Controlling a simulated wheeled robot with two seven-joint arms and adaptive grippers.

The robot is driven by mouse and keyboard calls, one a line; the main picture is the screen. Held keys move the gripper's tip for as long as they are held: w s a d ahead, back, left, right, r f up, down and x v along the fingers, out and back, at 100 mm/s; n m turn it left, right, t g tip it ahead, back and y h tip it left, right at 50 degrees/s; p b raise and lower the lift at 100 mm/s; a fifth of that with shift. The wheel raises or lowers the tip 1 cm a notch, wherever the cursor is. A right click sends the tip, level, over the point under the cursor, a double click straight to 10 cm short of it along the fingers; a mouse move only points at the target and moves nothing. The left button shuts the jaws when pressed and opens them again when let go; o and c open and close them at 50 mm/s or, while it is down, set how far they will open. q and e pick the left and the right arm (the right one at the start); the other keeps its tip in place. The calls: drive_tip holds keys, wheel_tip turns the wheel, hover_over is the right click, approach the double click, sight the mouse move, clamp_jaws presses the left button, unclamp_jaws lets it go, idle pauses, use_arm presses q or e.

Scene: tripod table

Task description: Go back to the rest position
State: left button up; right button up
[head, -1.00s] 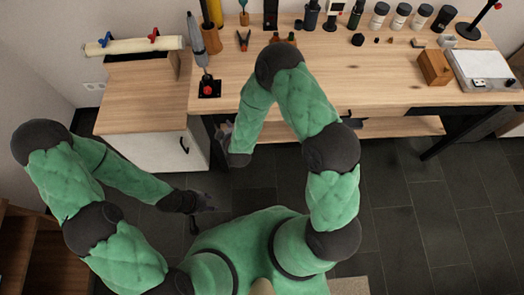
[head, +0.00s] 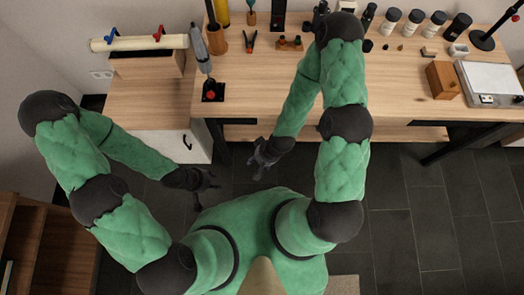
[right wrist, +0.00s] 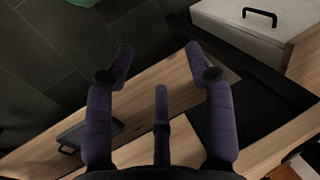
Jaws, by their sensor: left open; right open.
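My left gripper (head: 207,184) is open and empty in the head view. It hangs over the dark floor, in front of the white drawer cabinet. My right gripper (head: 260,160) is also open and empty, in front of the workbench's front edge and to the right of the left gripper. The two grippers are apart and touch nothing that I can see. In the right wrist view, the fingers of my right gripper (right wrist: 160,70) are spread wide with nothing between them.
The wooden workbench (head: 400,95) carries a tool rack, bottles, a wooden block (head: 442,80) and a white scale (head: 490,82). A cabinet (head: 165,150) with a white front stands at its left. A wooden shelf (head: 400,133) sits under the bench. The tiled floor (head: 410,200) at right is clear.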

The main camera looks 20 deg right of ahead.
drive_tip(key=shift+s+d+r+g, duration=0.2)
drive_tip(key=shift+s+r+g, duration=0.1)
drive_tip(key=shift+s, duration=0.35)
drive_tip(key=shift+s+m, duration=0.3)
drive_tip(key=shift+s, duration=0.3)
idle(0.4)
